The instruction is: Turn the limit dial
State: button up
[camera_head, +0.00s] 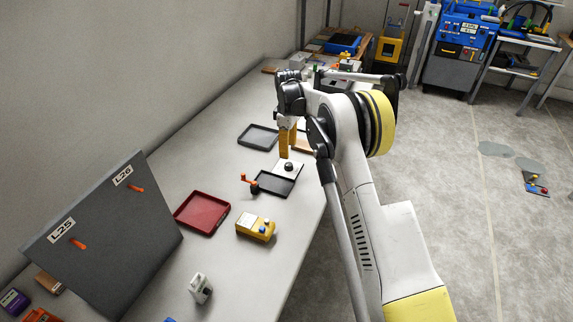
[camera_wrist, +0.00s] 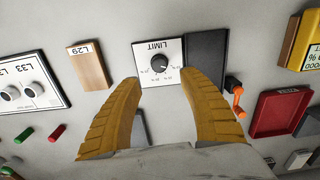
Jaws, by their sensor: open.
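The limit dial (camera_wrist: 158,62) is a small dark round knob on a white square plate marked LIMIT (camera_wrist: 145,50), lying on the table. In the head view the dark knob (camera_head: 289,166) shows on its white plate beside a black tray. My gripper (camera_wrist: 160,85) has two yellow fingers, spread apart and empty. In the wrist view the dial lies between and just beyond the fingertips, with no visible contact. In the head view my gripper (camera_head: 288,155) is above the plate, pointing down; its exact height over the knob is hard to tell.
A black tray (camera_wrist: 206,55) and an orange-handled crank (camera_wrist: 238,95) sit right of the plate. A wooden block marked L29 (camera_wrist: 90,65) is left. A red tray (camera_head: 202,213) and yellow box (camera_head: 256,228) stand nearer. A dark panel (camera_head: 105,235) stands at the left.

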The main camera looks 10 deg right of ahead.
aim_at(288, 164)
notch_tip(288, 164, down, 8)
jog(key=b, duration=0.2)
jog(key=shift+f+b, duration=0.1)
jog(key=shift+b, duration=0.25)
grip_shut()
